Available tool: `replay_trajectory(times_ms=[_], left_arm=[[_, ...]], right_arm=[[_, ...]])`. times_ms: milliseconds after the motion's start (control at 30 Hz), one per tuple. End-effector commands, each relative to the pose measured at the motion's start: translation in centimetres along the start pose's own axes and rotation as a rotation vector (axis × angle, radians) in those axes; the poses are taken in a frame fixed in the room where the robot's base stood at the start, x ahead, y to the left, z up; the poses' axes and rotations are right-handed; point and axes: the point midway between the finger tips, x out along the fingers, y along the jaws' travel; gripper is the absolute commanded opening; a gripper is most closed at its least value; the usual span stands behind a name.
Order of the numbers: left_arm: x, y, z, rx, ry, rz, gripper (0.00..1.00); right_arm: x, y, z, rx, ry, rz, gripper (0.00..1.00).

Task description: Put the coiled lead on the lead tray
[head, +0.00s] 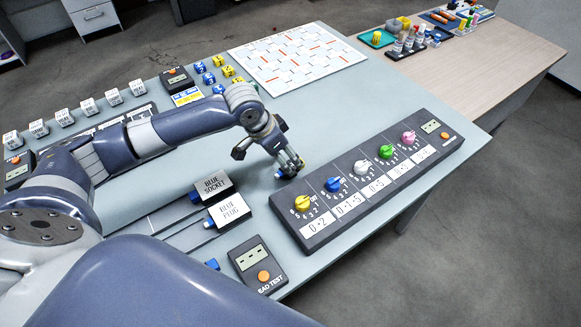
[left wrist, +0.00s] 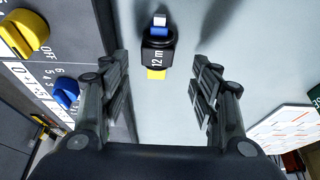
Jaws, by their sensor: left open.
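A small black piece marked "12 m" (left wrist: 157,52), with a blue and white end and a yellow end, lies on the grey table; it may be the coiled lead, but I see no clear coil. In the left wrist view it lies ahead of and between the spread fingers of my left gripper (left wrist: 160,88), not held. In the head view my left gripper (head: 289,163) is low over the table beside the knob panel and largely hides the piece. No tray is marked as the lead tray; a green tray (head: 368,42) stands on the far side table. My right gripper is not in view.
The knob panel (head: 320,233) lies close by the left gripper. A white board with orange dashes (head: 290,58), lettered cubes (head: 209,78), BLUE SOCKET (head: 212,185) and BLUE PLUG (head: 229,210) blocks stand around. The wooden side table (head: 497,62) holds bottles and small trays at its far end.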

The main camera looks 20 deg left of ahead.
Motion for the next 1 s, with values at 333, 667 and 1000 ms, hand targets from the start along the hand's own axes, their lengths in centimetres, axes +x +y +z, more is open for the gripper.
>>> replay_trajectory(times_ms=[333,667,1000], left_arm=[[3.7,0.4,0.5,0.000,0.000,0.000,0.57],[3.7,0.4,0.5,0.001,0.000,0.000,0.25],[3.7,0.4,0.5,0.001,0.000,0.000,0.04]], right_arm=[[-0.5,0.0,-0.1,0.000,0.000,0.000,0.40],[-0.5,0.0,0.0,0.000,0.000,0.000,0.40],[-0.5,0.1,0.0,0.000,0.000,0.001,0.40]])
